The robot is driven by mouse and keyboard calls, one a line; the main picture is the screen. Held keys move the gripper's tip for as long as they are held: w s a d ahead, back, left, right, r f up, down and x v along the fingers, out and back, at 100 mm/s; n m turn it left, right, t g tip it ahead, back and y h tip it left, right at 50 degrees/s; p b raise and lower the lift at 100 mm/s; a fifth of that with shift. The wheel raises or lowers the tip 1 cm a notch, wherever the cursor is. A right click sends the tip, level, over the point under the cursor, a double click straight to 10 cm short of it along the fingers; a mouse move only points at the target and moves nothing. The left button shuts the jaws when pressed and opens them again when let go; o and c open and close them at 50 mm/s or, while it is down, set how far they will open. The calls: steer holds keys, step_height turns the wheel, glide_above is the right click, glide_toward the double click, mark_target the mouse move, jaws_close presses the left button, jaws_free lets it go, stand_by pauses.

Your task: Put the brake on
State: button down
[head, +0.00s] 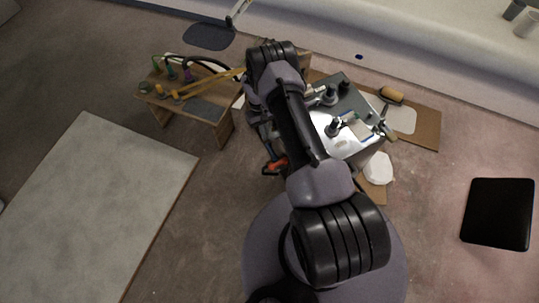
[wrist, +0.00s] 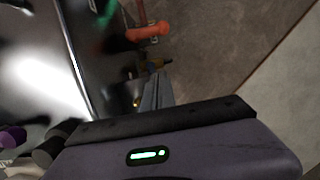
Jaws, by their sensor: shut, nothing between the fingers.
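A cart with a shiny metal top (head: 340,148) stands under my arm in the head view; its bright top also fills the left of the wrist view (wrist: 35,65). An orange-red handle (head: 276,164) sticks out at the cart's left side, low down. In the wrist view an orange-red handle (wrist: 148,32) lies beyond my fingertips, apart from them. I cannot tell for sure that it is the brake. My gripper (wrist: 152,92) is shut and empty, beside the cart's edge. In the head view my arm hides the gripper and part of the cart.
A wooden bench (head: 200,104) with tools stands left of the cart. Bottles and tools sit on the cart's top. A brown board (head: 425,125) lies behind it, a white round thing (head: 378,168) beside it. A black mat (head: 498,213) lies at right. Floor between is clear.

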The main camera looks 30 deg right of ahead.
mark_target(278, 164)
steer(key=s+f+b, duration=0.3)
steer(key=s+f, duration=0.3)
steer(key=f, duration=0.2)
steer(key=shift+s+f+b, duration=0.25)
steer(key=shift+f+b, duration=0.1)
steer(key=shift+f, duration=0.05)
steer(key=shift+a, duration=0.1)
steer(key=shift+s+r+p, duration=0.1)
steer(key=shift+s+p, duration=0.05)
steer(key=shift+p, duration=0.15)
steer(key=shift+a+n, duration=0.1)
steer(key=shift+n, duration=0.2)
